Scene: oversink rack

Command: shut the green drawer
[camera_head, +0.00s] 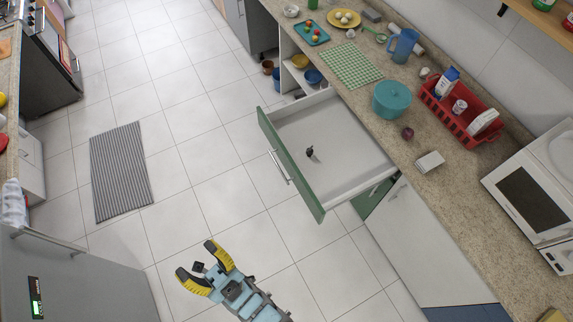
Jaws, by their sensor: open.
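The green drawer (292,178) is pulled far out from under the counter, at the middle of the view. Its green front with a metal bar handle (279,168) faces left, toward the open floor. A small dark object (310,152) stands inside on the light drawer bottom. My gripper (205,264) is at the bottom of the view, to the lower left of the drawer front and apart from it. Its yellow-and-black fingers are spread, with nothing between them.
The counter (401,155) holds a teal pot (391,99), a red dish rack (459,110) and a microwave (530,196). A striped mat (120,171) lies on the tiled floor. The floor left of the drawer is clear. Open shelves with bowls (300,61) are behind the drawer.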

